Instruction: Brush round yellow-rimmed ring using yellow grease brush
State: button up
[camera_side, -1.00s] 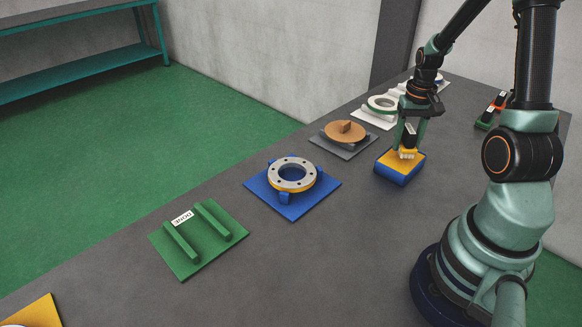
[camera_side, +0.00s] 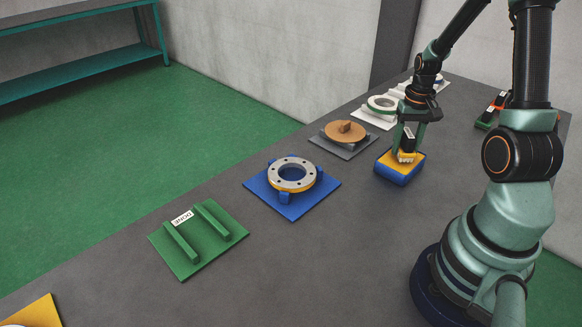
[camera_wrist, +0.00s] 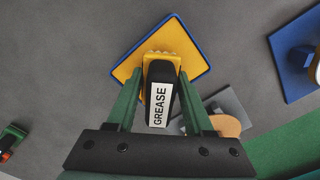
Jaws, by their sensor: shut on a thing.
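My gripper (camera_side: 410,130) is shut on the grease brush (camera_wrist: 160,103), which has a black handle, a white GREASE label and a yellow head. The brush head (camera_side: 407,156) is over the yellow pad (camera_side: 387,164) in a blue tray (camera_side: 399,176). It looks to be at the pad's surface, but firm contact is hard to tell. The yellow-rimmed ring (camera_side: 292,175) has a grey top with bolt holes. It sits between blue blocks on a blue plate (camera_side: 290,211), left of and apart from my gripper. In the wrist view it shows partly at the right edge (camera_wrist: 315,68).
A brown disc (camera_side: 345,131) on a grey plate stands between the ring and the back-row white plates, one holding a green-rimmed ring (camera_side: 382,103). A green DONE plate (camera_side: 188,250) lies front left. A green holder (camera_side: 487,123) is at the right. The front middle table is clear.

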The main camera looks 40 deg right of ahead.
aim_at(409, 134)
jog(key=shift+f, duration=0.6)
dwell(1.3)
jog(key=shift+r, duration=3.55)
jog(key=w+a+r+n, duration=0.2)
jog(key=a+n, duration=0.1)
jog(key=a, duration=0.5)
jog(key=w+a+r+n, duration=0.2)
jog(key=a+n, duration=0.1)
jog(key=a, duration=0.5)
jog(key=w+a+r+n, duration=0.3)
jog(key=a, duration=0.5)
jog(key=shift+a, duration=0.4)
jog(key=shift+w, duration=0.15)
